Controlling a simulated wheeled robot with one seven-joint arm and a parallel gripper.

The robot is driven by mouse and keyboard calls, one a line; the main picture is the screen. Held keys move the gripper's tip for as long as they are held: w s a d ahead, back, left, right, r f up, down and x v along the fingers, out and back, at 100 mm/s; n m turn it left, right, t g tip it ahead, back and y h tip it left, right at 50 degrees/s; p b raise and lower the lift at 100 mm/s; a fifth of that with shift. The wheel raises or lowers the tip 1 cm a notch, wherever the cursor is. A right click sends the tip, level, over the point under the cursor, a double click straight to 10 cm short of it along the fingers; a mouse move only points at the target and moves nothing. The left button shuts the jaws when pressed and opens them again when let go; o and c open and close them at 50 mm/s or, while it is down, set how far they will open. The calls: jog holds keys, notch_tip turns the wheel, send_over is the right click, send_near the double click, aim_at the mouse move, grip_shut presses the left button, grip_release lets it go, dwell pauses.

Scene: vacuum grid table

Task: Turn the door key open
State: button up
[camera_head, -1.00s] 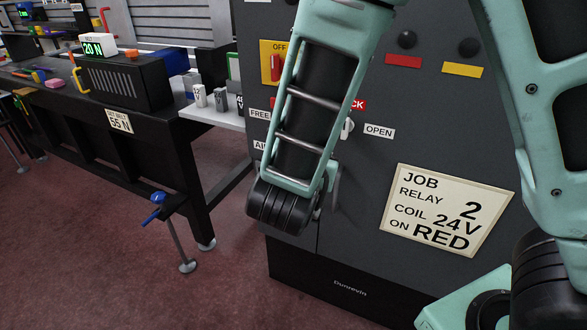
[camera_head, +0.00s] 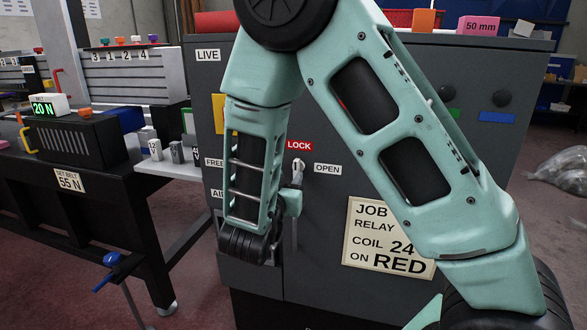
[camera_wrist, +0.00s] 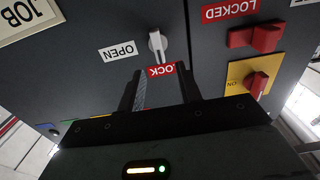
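The door key (camera_wrist: 157,42), a small pale key, sits in the front of the dark grey cabinet (camera_head: 320,255). It points at the red LOCK label (camera_wrist: 161,71) and away from the white OPEN label (camera_wrist: 119,52). In the head view the key (camera_head: 298,170) shows just below LOCK and left of OPEN. My gripper (camera_wrist: 160,78) is open and empty in the wrist view. Its two fingers point toward the cabinet face, on either side of the LOCK label, apart from the key. In the head view my arm hides most of the gripper.
A red switch marked LOCKED (camera_wrist: 254,38) and a yellow-plated red switch (camera_wrist: 257,84) lie beside the key. A JOB sign (camera_head: 375,228) is lower right. A black workbench (camera_head: 95,215) stands left of the cabinet, with red floor between.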

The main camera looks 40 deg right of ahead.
aim_at(296, 166)
jog(key=x, duration=0.6)
grip_shut()
